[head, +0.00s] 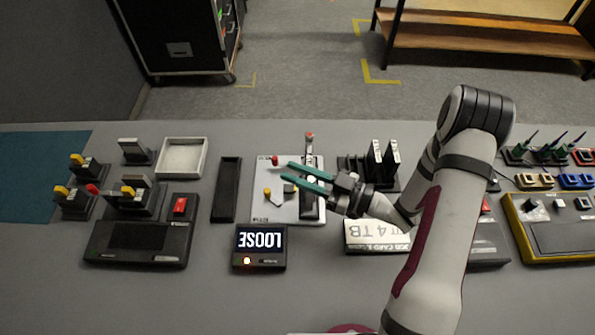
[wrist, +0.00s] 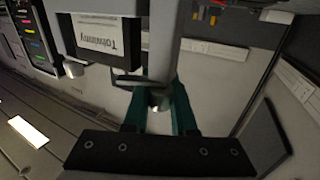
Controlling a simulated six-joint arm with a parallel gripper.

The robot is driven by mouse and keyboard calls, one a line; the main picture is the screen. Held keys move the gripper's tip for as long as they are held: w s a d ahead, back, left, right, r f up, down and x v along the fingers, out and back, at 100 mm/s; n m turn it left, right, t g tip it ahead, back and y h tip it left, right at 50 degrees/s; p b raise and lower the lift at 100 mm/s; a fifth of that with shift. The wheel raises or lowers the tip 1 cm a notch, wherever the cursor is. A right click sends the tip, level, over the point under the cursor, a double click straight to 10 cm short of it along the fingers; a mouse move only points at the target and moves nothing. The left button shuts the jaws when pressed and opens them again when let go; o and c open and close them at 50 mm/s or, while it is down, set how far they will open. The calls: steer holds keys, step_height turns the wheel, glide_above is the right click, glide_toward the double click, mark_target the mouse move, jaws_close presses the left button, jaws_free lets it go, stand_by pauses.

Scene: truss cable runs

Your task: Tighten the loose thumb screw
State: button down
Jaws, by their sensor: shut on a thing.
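My gripper (head: 284,170) reaches in from the right, its two green fingers lying over a light panel (head: 258,213) on the table. In the wrist view the fingers (wrist: 158,97) are on either side of a small round metallic piece (wrist: 157,101), which I take for the thumb screw; they are shut on it. In the head view the fingers hide this piece.
The panel also carries a red knob (head: 275,160), a yellow knob (head: 267,193) and an upright lever with a red top (head: 309,136). A black tray (head: 226,190) and a white open box (head: 181,157) lie to the left. A white labelled box (head: 376,236) stands at right.

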steer(key=n+g, duration=0.2)
steer(key=g, duration=0.2)
steer(key=s+n+g+y, duration=0.1)
steer(key=n+g, duration=0.2)
steer(key=g, duration=0.1)
steer(key=shift+s+a+n+y, duration=0.1)
steer(key=shift+s+n+y, duration=0.1)
steer(key=shift+n+y, duration=0.1)
steer(key=c, duration=0.7)
jaws_free()
steer(key=d, duration=1.5)
steer(key=shift+w+d, duration=0.35)
steer(key=shift+d, duration=0.05)
